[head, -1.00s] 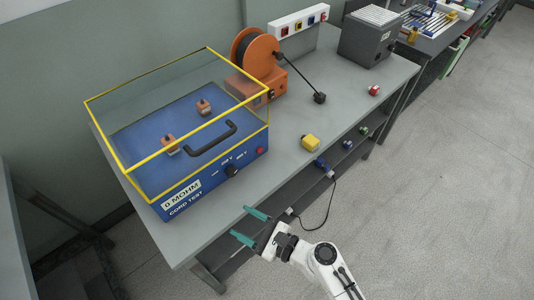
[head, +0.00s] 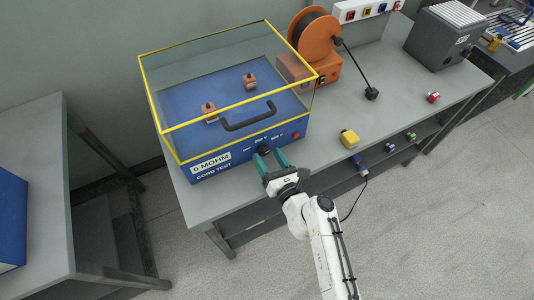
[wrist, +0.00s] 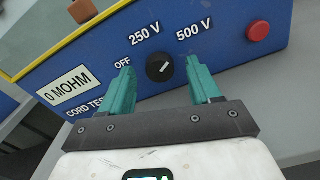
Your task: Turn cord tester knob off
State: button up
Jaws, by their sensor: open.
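The cord tester (head: 235,150) is a blue box with a clear yellow-edged cover on the grey bench, its front panel facing me. In the wrist view its black knob (wrist: 159,67) sits below the labels OFF, 250 V and 500 V. The knob's white mark points up and right, toward the 500 V side. My gripper (wrist: 160,80) is open with green fingers, one on each side of the knob, with gaps showing on both sides. In the head view the gripper (head: 271,158) is at the front panel and partly covers the knob.
A red button (wrist: 258,27) is right of the knob. A black handle (head: 250,117) is on the cover. A yellow block (head: 349,139) and an orange cord reel (head: 314,36) are to the right. Another bench (head: 60,190) stands at left.

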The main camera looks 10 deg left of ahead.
jog(key=shift+x, duration=0.85)
jog(key=c, duration=1)
jog(key=shift+c, duration=0.2)
